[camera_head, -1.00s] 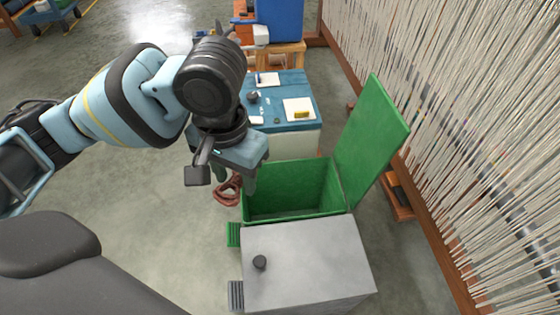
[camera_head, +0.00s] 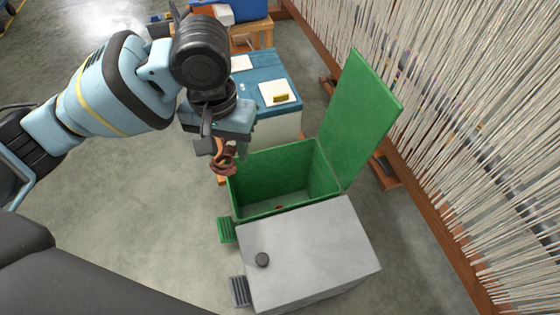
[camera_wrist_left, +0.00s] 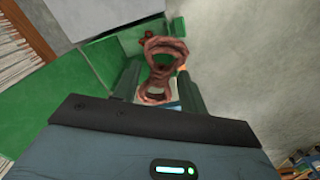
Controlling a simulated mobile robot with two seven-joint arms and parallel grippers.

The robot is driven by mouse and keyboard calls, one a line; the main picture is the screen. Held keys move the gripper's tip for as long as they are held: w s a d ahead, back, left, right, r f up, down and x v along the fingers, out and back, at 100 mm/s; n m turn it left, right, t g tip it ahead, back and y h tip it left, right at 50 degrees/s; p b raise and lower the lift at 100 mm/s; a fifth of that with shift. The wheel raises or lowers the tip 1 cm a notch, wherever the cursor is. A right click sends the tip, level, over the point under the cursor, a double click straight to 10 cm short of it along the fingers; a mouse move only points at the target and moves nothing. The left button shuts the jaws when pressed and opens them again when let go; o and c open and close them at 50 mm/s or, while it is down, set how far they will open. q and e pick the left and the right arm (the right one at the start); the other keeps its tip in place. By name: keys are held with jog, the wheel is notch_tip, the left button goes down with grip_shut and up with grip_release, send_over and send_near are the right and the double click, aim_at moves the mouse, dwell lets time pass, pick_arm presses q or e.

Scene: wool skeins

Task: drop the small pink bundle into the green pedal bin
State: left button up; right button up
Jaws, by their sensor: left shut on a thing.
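My left gripper (camera_head: 229,147) is shut on the small pink bundle (camera_head: 222,159), a twisted skein that looks brownish pink. In the left wrist view the bundle (camera_wrist_left: 161,52) hangs between the two fingers. In the head view it shows at the back left corner of the green pedal bin (camera_head: 268,176), beside its opening; its exact height above the rim is hard to tell. The bin's lid (camera_head: 361,117) stands open on the right. A small reddish spot shows on the bin's floor. My right gripper is not in view.
A grey bin (camera_head: 310,255) with a closed lid and dark knob stands right in front of the green one. A loom with pale hanging threads (camera_head: 465,110) fills the right. Floor at left is clear.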

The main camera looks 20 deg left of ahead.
pick_arm(q)
jog(key=w+d+f+n, duration=0.1)
jog(key=w+d+f, duration=0.2)
jog(key=f, duration=0.6)
jog(key=w+d+f+n, duration=0.1)
jog(key=w+d+f, duration=0.2)
jog(key=w+f, duration=0.5)
jog(key=shift+d+f+n+b, duration=0.3)
jog(key=shift+f+n, duration=0.1)
jog(key=shift+f, duration=0.45)
jog(key=shift+w, duration=0.1)
notch_tip(320, 180, down, 6)
jog(key=b, duration=0.5)
